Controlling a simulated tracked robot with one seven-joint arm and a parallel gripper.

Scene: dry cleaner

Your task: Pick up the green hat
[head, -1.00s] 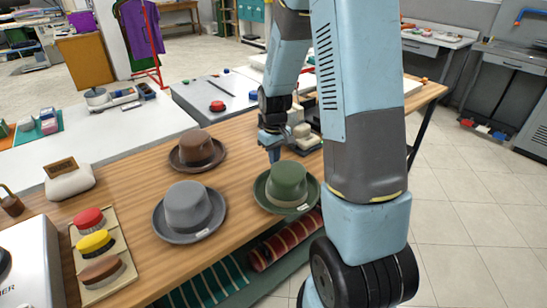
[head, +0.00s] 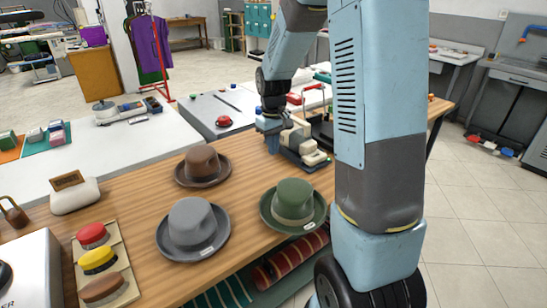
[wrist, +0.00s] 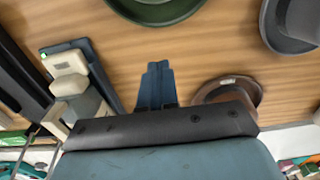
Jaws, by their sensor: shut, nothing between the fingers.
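The green hat (head: 293,203) sits upright on the wooden table, near its front edge, with a lighter band and a small white tag. In the wrist view only part of its brim (wrist: 155,8) shows at the top edge. My gripper (head: 272,147) is above the table behind the green hat, apart from it. In the wrist view my gripper's blue fingers (wrist: 157,82) are together with nothing between them. A grey hat (head: 192,228) stands left of the green hat, and a brown hat (head: 202,166) stands behind the grey one.
A beige and dark device (head: 305,150) stands on the table close to my gripper. Rolled striped cloth (head: 290,262) is below the table's front edge. Bare wood lies between the hats.

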